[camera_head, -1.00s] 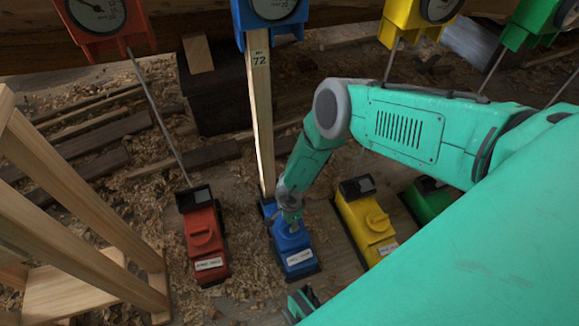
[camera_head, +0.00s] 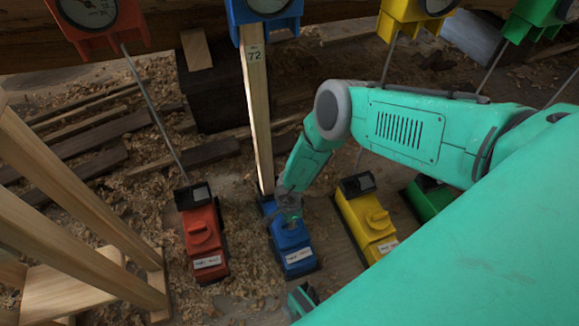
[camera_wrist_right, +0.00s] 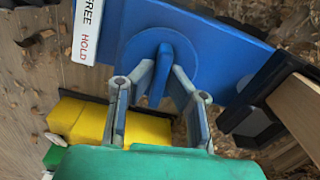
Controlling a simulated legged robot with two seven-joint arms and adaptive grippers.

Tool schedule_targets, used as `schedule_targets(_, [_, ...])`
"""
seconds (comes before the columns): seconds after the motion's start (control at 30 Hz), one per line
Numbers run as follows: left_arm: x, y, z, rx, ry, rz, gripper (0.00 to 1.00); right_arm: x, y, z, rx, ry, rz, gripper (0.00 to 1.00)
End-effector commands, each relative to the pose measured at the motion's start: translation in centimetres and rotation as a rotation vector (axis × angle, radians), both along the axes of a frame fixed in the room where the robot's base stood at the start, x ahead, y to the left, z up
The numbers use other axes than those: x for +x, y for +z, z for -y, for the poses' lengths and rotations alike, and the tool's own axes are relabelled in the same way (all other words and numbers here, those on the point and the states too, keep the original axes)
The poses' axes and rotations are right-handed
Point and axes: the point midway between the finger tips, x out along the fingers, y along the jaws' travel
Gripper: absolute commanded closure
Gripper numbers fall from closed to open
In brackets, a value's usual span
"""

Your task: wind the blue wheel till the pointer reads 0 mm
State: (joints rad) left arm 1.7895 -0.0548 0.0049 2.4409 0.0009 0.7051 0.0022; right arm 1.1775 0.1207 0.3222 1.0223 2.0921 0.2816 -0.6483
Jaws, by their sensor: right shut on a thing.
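The blue unit (camera_head: 292,248) stands on the floor in the middle of the head view, with a white label on its near end. In the right wrist view its round blue wheel (camera_wrist_right: 190,53) carries an upright bar handle (camera_wrist_right: 160,78). My right gripper (camera_wrist_right: 157,88) is shut on this bar; in the head view it (camera_head: 289,208) covers most of the wheel. The blue gauge (camera_head: 265,12) is cut off by the top edge, so its pointer cannot be read. A teal part of mine shows at the bottom edge; I cannot tell whether it is my left gripper.
A red unit (camera_head: 205,240) stands left of the blue one; yellow (camera_head: 368,222) and green (camera_head: 430,202) units stand right. A pale upright board (camera_head: 258,120) marked 72 rises behind the blue unit. A wooden frame (camera_head: 75,225) fills the left. Wood shavings cover the floor.

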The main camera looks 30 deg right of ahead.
Motion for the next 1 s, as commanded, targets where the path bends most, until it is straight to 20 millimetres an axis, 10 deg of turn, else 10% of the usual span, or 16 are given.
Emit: schedule_targets(1.0, [0.0, -1.8, 0.0, 0.000, 0.000, 0.000, 0.66, -0.2, -0.3, 1.2, -0.019, -0.812, -0.004, 1.00])
